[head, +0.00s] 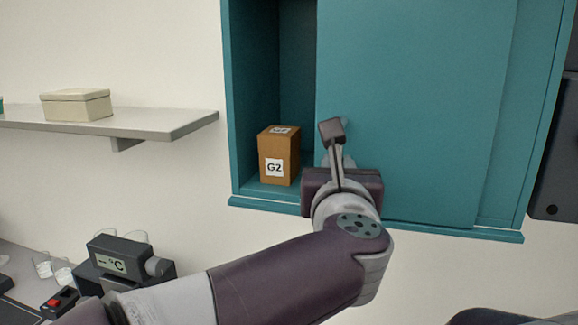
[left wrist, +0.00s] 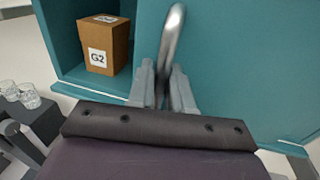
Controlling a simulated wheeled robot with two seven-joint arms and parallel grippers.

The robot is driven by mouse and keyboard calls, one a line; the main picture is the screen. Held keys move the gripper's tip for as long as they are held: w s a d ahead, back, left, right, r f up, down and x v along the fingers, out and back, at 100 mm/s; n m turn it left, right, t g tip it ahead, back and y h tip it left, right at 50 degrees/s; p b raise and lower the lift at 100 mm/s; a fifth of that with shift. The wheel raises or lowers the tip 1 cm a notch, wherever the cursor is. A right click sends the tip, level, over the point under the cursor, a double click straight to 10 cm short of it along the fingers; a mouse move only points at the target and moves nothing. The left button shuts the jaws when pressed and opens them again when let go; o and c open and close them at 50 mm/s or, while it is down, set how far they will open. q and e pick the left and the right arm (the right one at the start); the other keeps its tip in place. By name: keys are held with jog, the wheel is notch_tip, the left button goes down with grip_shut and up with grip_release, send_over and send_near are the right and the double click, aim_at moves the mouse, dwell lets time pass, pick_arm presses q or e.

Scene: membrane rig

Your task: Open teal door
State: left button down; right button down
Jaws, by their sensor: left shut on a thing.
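The teal door (head: 420,100) is a flat sliding panel on a teal wall cabinet (head: 375,222). It stands partly open, with a gap at its left side. The door also fills much of the left wrist view (left wrist: 235,70). A curved metal handle (left wrist: 172,40) stands out from it near its left edge. My left gripper (head: 336,140) is at the door's left edge, and its fingers (left wrist: 163,85) are shut on the handle. The gripper hides most of the handle in the head view. My right gripper is not in view.
A brown box marked G2 (head: 279,160) stands inside the cabinet, left of the door's edge. A grey shelf (head: 160,122) with a cream box (head: 76,104) is at the left. A dark temperature device (head: 120,262) and several glasses are at the lower left.

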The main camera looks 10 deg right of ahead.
aim_at(381, 164)
pick_arm(q)
jog(key=d, duration=0.1)
jog(key=s+d, duration=0.1)
jog(key=d, duration=0.1)
jog(key=s+d, duration=0.1)
jog(key=d, duration=0.1)
jog(key=shift+s+d, duration=0.25)
jog(key=shift+d, duration=0.25)
jog(key=shift+s+d, duration=0.2)
jog(key=shift+d, duration=0.25)
jog(key=shift+a, duration=0.1)
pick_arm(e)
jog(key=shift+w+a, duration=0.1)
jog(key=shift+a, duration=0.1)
pick_arm(q)
jog(key=c, duration=1.2)
grip_release()
jog(key=shift+w+a, duration=0.1)
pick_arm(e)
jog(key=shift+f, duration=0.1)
